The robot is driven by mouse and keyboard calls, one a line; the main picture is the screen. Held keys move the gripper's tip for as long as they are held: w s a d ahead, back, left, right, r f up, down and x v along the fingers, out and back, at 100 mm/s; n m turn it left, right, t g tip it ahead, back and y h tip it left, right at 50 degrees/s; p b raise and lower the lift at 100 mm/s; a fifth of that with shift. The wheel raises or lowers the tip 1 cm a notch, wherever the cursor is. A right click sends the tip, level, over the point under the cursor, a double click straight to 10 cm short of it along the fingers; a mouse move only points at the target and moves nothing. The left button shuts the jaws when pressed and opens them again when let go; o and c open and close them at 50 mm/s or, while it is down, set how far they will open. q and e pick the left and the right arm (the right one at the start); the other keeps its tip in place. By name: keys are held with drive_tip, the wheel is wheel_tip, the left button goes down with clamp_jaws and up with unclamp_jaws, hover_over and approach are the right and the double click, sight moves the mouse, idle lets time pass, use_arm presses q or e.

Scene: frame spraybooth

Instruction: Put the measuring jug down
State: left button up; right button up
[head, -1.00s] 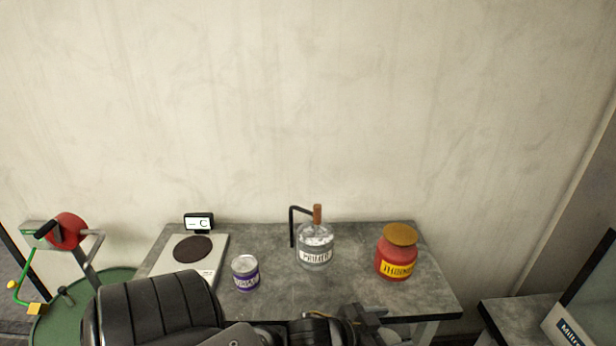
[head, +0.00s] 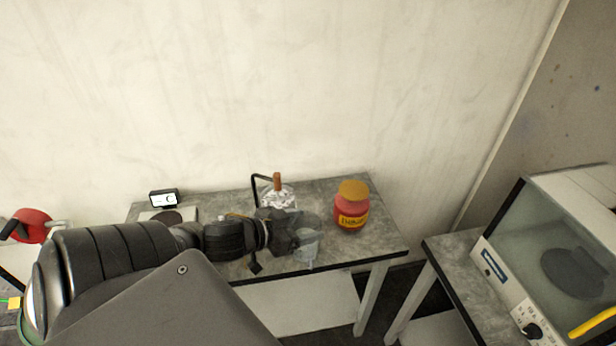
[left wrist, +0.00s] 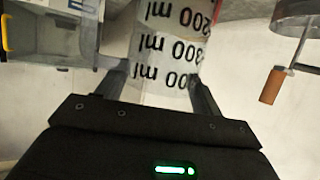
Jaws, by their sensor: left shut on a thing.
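The clear measuring jug (head: 307,246) is in my left gripper (head: 292,240), near the front edge of the grey table (head: 385,240). In the left wrist view the jug (left wrist: 170,50) has black ml markings and sits between the two fingers of the gripper (left wrist: 162,85). The fingers are shut on it. I cannot tell whether its base touches the table. My right gripper is not in view.
A red jar (head: 351,208) with an orange lid stands right of the jug. The primer jar (head: 277,196) with a brown-handled tool is behind my gripper. A scale display (head: 164,198) is at the left. A glass-fronted machine (head: 560,260) stands at the far right.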

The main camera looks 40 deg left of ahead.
use_arm(q)
drive_tip(key=w+a+f+b, duration=0.3)
drive_tip(key=w+f+b, duration=0.5)
drive_tip(key=w+b, duration=0.3)
drive_tip(key=shift+w+a+f+b, duration=0.25)
drive_tip(key=shift+a+f+b, duration=0.05)
drive_tip(key=shift+a+b, duration=0.1)
drive_tip(key=shift+w+a+f+b, duration=0.1)
drive_tip(key=shift+w+f+b, duration=0.1)
drive_tip(key=shift+f, duration=0.75)
drive_tip(key=shift+w+f+b, duration=0.1)
drive_tip(key=shift+f+b, duration=0.05)
drive_tip(key=shift+f, duration=0.8)
drive_tip(key=shift+f, duration=0.1)
drive_tip(key=o, duration=1.5)
drive_tip(key=shift+c, duration=0.2)
